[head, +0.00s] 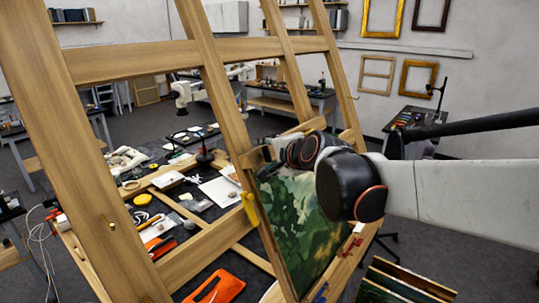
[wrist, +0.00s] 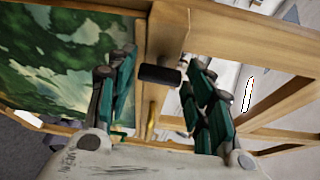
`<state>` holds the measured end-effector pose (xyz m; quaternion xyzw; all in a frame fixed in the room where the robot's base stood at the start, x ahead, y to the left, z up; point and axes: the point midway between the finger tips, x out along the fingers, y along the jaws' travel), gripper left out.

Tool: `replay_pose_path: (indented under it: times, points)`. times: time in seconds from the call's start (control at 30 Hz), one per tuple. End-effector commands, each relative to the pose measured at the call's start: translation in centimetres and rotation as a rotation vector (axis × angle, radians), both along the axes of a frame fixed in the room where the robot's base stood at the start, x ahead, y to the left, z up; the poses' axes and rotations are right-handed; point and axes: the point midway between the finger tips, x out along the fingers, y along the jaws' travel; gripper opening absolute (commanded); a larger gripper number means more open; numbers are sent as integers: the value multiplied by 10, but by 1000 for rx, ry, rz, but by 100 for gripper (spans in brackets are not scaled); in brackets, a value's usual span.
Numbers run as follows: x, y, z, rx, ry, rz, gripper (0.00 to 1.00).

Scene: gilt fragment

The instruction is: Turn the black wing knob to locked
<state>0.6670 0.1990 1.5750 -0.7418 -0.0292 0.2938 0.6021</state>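The black wing knob (wrist: 160,75) shows in the wrist view as a short dark bar lying crosswise on the wooden easel upright (wrist: 168,34), beside the painting's edge. My gripper (wrist: 157,60) is open, with one finger on each side of the knob. Gaps show between the fingers and the knob, so it does not look gripped; the depth between them is hard to tell. No locked mark is readable.
A green landscape painting (head: 298,220) stands on the wooden easel (head: 222,95), close to my wrist. A yellow clip (head: 250,209) and a red clip (head: 350,246) sit at its edges. Easel bars surround the gripper. A cluttered worktable (head: 215,236) shows behind the easel.

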Motion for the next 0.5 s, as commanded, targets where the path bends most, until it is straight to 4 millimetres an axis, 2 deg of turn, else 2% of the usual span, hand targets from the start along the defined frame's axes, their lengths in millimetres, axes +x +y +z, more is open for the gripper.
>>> replay_pose_path:
  times: [0.33,0.5]
  points:
    - [0,0,0,0,0,0,58]
    - [-8,-4,4,0,0,-1,58]
